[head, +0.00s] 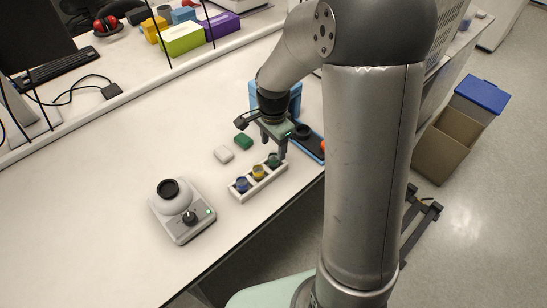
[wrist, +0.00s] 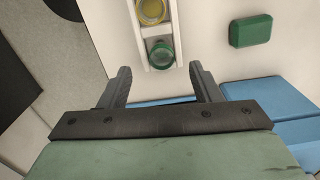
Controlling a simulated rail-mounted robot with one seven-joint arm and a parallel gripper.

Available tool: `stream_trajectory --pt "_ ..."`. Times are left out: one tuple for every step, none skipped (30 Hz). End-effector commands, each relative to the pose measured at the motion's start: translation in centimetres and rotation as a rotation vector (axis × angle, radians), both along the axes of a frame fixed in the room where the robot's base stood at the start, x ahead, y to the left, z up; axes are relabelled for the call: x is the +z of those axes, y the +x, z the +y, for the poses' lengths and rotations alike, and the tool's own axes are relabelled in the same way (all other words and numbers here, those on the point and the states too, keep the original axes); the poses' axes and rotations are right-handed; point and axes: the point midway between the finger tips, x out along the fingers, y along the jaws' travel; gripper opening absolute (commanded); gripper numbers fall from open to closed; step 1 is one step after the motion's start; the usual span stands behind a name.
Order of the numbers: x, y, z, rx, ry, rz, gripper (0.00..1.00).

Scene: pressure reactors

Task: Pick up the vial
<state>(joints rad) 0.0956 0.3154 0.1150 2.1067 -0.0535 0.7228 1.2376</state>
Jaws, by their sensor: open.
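A white rack (head: 264,186) on the bench holds a row of three vials: a blue one (head: 242,184), a yellow one (head: 258,171) and a green one (head: 273,160). The green vial is at the end nearest my arm. In the wrist view the green vial (wrist: 161,53) stands in the rack (wrist: 178,35), with the yellow vial (wrist: 152,10) beyond it. My gripper (head: 274,146) points down at the green vial's end of the rack. In the wrist view its fingers (wrist: 160,74) are spread and empty, with the green vial roughly centred just ahead of the gap.
A mixer-like device (head: 187,217) with a black cup top stands left of the rack. A blue tray (head: 314,148) sits right of my gripper.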

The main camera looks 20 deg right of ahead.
Motion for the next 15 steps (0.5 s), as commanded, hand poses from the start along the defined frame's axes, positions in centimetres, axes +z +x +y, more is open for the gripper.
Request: stream_trajectory --pt "-0.3 0.0 0.0 0.000 0.000 0.000 0.58" --pt "-0.4 0.0 0.0 0.001 0.000 0.000 0.58" --pt "-0.6 0.0 0.0 0.001 0.000 0.001 0.58" --pt "-0.8 0.0 0.0 0.001 0.000 0.001 0.58" --pt "-1.1 0.0 -0.1 0.001 0.000 0.002 0.58" --pt "-1.5 0.0 -0.1 0.001 0.000 0.004 0.58" --pt "-1.9 0.1 -0.1 0.001 0.001 0.005 0.58" --pt "-2.4 0.1 -0.2 0.000 0.001 0.006 0.58" --pt "-3.1 0.2 -0.2 0.000 0.001 0.006 0.58" --pt "-3.5 0.2 -0.3 0.000 0.001 0.007 0.58" --pt "-4.0 0.2 -0.2 0.001 0.000 0.004 0.58" --pt "-4.6 0.2 -0.2 0.001 0.000 0.004 0.58" --pt "-4.9 0.3 -0.2 0.001 0.000 0.003 0.58" --pt "-5.2 0.3 -0.2 0.001 0.000 0.002 0.58" --pt "-5.4 0.3 -0.2 0.001 0.000 0.002 0.58"
